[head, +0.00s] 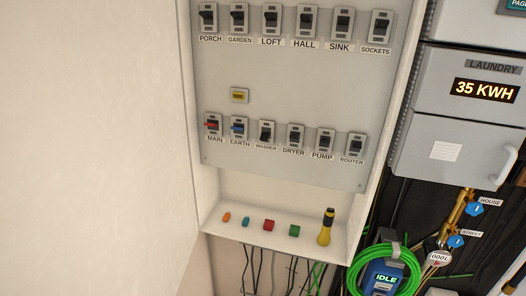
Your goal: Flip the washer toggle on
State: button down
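The washer toggle (266,132) is a small dark lever on a light plate, third from the left in the lower row of the grey switch panel (290,95). Its label, WASHER, is just below it. It sits between the earth toggle (238,129), which has a blue mark, and the dryer toggle (295,136). The lever is too small to tell its position for certain. My gripper is not in view.
A yellow-labelled part (239,95) sits above the lower row. A ledge below holds small coloured blocks and a yellow torch (326,227). A laundry meter box (466,90) and a green-cabled blue device (384,277) are at right. The left wall (90,140) is bare.

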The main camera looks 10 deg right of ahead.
aim_at(264, 136)
jog(key=u, duration=1.6)
jog(key=k, duration=0.95)
jog(key=z, duration=0.8)
jog(key=i, duration=1.45)
jog(key=u, duration=0.05)
